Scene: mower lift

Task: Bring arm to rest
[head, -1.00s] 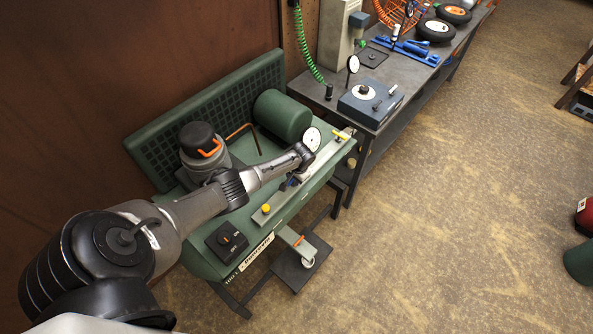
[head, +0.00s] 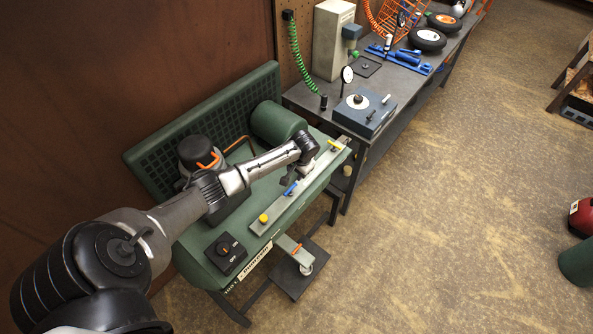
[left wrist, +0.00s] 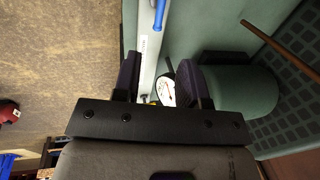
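My left arm reaches in from the left in the head view, over a green machine bench (head: 215,262). Its gripper (head: 287,181) hangs over the metal rail (head: 268,224) along the bench's front edge, near a blue lever (head: 291,189). In the left wrist view the gripper (left wrist: 157,80) is open, its two dark fingers apart with nothing held. The rail (left wrist: 147,55), the blue lever (left wrist: 159,14) and a white dial gauge (left wrist: 167,92) show beyond and between the fingers. My right gripper is in neither view.
A green cylinder (head: 278,124) and a dark motor-like unit (head: 197,153) stand on the bench. A control box (head: 226,252) sits at its near end. A grey workbench (head: 325,104) adjoins at the back, carrying a blue block (head: 365,112).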

